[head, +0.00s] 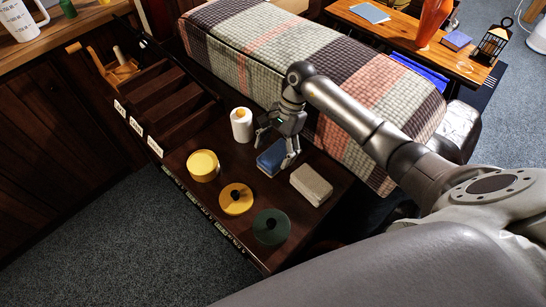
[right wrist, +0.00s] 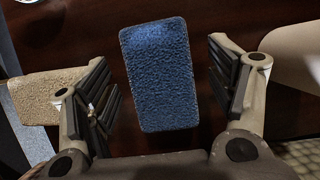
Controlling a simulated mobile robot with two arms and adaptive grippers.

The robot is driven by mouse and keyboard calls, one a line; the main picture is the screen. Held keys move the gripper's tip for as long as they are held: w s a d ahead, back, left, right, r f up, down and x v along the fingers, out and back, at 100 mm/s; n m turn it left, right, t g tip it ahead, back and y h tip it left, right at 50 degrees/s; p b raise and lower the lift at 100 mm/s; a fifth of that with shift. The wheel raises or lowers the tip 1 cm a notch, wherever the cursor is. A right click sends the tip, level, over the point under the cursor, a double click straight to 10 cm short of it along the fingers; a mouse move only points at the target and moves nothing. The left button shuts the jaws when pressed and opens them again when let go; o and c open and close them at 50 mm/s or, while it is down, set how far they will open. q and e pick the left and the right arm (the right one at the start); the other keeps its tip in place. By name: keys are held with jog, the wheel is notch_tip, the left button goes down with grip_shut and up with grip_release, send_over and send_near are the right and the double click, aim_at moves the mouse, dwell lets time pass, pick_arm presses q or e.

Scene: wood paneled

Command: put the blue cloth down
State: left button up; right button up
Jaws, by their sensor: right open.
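The blue cloth (head: 270,158), a folded rectangular block, lies on the dark wooden table top (head: 215,222). In the right wrist view the blue cloth (right wrist: 158,75) shows whole between the two fingers, with a gap on each side. My right gripper (head: 278,146) is open just above the cloth and hides part of it in the head view. The fingers (right wrist: 158,72) do not touch the cloth in the right wrist view. My left gripper is not in view.
A beige folded cloth (head: 311,184) lies right of the blue one. A white bottle (head: 241,124), a yellow tin (head: 203,165), a yellow disc (head: 236,198) and a green disc (head: 271,226) stand nearby. A divided tray (head: 165,100) is at left; a quilted bed (head: 310,75) lies behind.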

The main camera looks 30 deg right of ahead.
aim_at(284, 146)
jog(key=b+v, duration=0.1)
jog(key=v, duration=0.8)
